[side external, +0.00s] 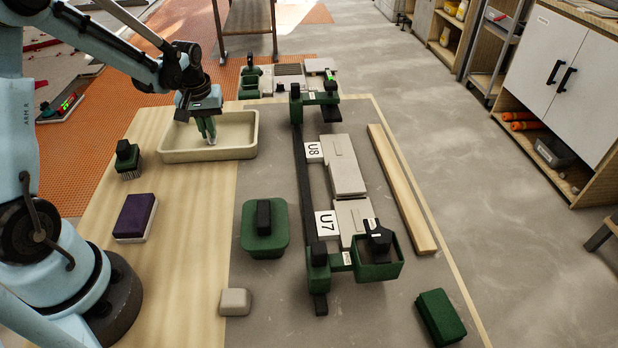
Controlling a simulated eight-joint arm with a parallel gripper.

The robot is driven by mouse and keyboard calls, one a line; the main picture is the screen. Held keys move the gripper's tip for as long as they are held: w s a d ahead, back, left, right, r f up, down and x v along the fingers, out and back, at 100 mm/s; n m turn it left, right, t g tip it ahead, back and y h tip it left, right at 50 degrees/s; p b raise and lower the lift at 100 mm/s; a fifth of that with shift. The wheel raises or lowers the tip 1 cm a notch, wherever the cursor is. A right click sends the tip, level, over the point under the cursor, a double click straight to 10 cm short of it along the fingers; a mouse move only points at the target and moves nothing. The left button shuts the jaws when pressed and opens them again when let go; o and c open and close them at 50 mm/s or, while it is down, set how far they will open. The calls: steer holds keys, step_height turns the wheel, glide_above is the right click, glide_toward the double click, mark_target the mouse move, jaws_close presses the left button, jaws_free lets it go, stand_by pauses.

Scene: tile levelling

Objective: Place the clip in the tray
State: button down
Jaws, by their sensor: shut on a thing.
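The tray (185,156) is a shallow cream rectangular bin at the back of the work surface, left of centre. My gripper (209,138) points down over the right half of the tray, with its green fingertips low within the tray's outline. It is shut on a small pale thing at the fingertips, which looks like the clip (212,143). The clip is mostly hidden by the fingers. I cannot tell whether it touches the tray floor.
A dark rail (304,190) with green brackets runs beside pale tiles (343,165).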

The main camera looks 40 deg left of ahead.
steer(key=c, duration=1.2)
jaws_free()
steer(key=shift+f, duration=0.1)
steer(key=shift+c, duration=0.2)
step_height(320, 180, up, 12)
steer(key=s+d, duration=0.1)
steer(key=s+d+m+t, duration=0.3)
steer(key=s+d+m, duration=0.1)
steer(key=d, duration=0.5)
steer(key=s+d+m+t+h, duration=0.1)
steer(key=s+d+m+t, duration=0.2)
steer(key=d, duration=0.6)
steer(key=shift+s+r+m, duration=0.3)
steer(key=shift+s+m, duration=0.7)
steer(key=shift+s, duration=0.15)
steer(key=shift+a, duration=0.1)
